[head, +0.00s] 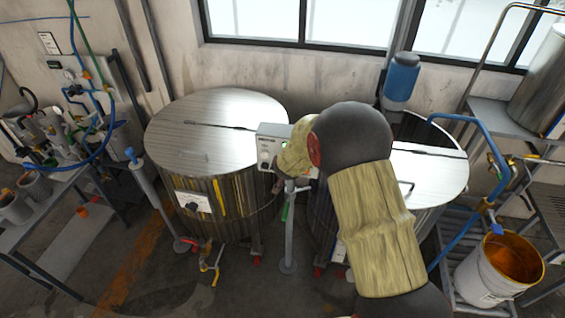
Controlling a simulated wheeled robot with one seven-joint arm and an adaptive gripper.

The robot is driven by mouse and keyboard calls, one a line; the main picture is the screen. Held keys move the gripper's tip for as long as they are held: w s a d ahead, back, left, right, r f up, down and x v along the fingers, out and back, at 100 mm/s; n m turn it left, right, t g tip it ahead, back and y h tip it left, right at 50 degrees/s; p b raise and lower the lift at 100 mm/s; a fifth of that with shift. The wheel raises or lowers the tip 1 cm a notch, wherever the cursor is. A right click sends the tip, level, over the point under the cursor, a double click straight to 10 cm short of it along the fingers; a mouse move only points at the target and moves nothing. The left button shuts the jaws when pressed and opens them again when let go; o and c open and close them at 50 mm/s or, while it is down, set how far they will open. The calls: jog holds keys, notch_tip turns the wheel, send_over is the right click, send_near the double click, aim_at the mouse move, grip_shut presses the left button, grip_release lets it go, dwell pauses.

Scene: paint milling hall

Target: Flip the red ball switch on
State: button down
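A pale control box (270,139) stands on a grey post (289,235) between two steel vessels. Its left part shows a round dial or knob, and a small green spot shows near its middle. My arm in its yellowish cover reaches in from the lower right, and its end covers the right part of the box. My gripper (277,180) is a small dark shape at the box's lower front edge. I cannot tell whether it touches the box or how its fingers stand. I cannot make out a red ball switch; it may be hidden behind my arm.
A lidded steel vessel (213,120) stands left of the post, another vessel (437,177) right, partly behind my arm. A blue pipe (487,137) and a bucket of orange liquid (494,274) are at the right. A cluttered bench (42,195) is at the left.

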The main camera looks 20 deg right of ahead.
jog(key=shift+r+p, duration=0.15)
jog(key=shift+p, duration=0.25)
jog(key=c, duration=1.7)
grip_release()
jog(key=v, duration=1.1)
jog(key=shift+s+r, duration=0.15)
jog(key=shift+r, duration=0.25)
